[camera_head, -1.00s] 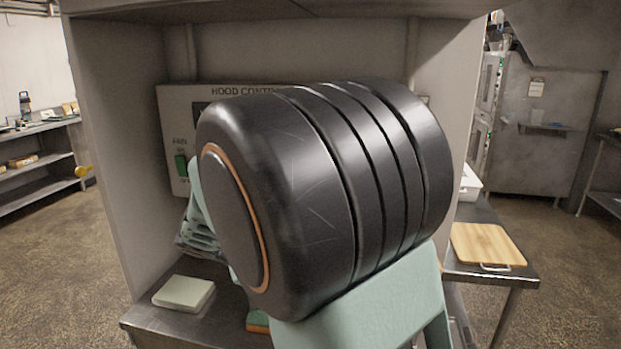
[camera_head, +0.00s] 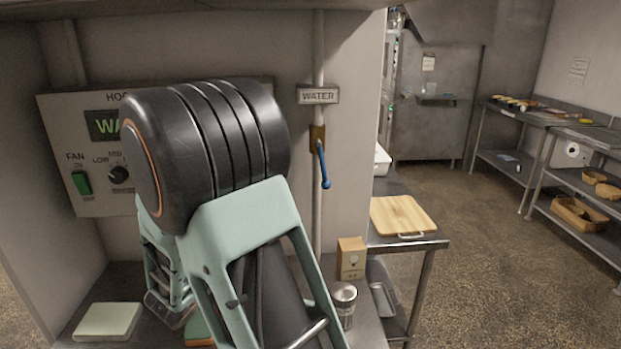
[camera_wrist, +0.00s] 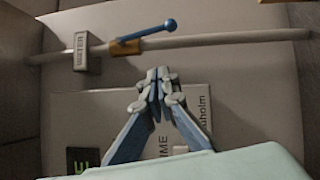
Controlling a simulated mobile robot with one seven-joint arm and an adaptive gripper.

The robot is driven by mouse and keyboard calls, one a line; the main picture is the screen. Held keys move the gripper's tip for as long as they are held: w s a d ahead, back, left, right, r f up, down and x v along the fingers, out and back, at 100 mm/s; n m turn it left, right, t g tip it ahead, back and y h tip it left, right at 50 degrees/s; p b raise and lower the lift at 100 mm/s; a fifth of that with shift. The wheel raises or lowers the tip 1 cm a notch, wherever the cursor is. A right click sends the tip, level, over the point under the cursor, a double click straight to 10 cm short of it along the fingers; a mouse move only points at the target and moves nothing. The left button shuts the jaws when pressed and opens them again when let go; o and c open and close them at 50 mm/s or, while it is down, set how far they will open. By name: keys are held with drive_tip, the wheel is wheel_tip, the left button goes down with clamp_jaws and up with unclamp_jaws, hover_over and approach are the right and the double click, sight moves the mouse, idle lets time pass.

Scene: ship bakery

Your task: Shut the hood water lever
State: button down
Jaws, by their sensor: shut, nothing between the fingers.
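The hood water lever (camera_head: 323,167) is a blue handle with a rounded end, on a brass valve (camera_head: 317,137) on the upright pipe. It points down, angled slightly off the pipe, below the WATER sign (camera_head: 318,95). In the wrist view the lever (camera_wrist: 148,31) lies beyond the fingertips, near the top, with the brass valve (camera_wrist: 125,46) beside it. My gripper (camera_wrist: 158,76) is shut and empty, in front of the wall and apart from the lever. In the head view my arm hides part of the control panel.
The hood control panel (camera_head: 60,150) has a lit green display, a fan switch and a knob. A small cardboard box (camera_head: 351,258) and a metal canister (camera_head: 344,303) stand on the counter below the lever. A cutting board (camera_head: 402,214) lies on the right table. A pale block (camera_head: 108,321) lies at left.

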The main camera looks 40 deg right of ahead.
drive_tip(key=p, duration=0.3)
approach(322, 165)
drive_tip(key=w+d+f, duration=0.2)
drive_tip(key=w, duration=0.3)
drive_tip(key=d, duration=0.2)
drive_tip(key=s+d+p, duration=0.1)
drive_tip(key=shift+s+d+p, duration=0.1)
drive_tip(key=shift+d+p, duration=0.2)
drive_tip(key=shift+d, duration=0.1)
drive_tip(key=shift+s+b, duration=0.1)
drive_tip(key=shift+b, duration=0.35)
drive_tip(key=shift+d, duration=0.2)
drive_tip(key=shift+n, duration=0.3)
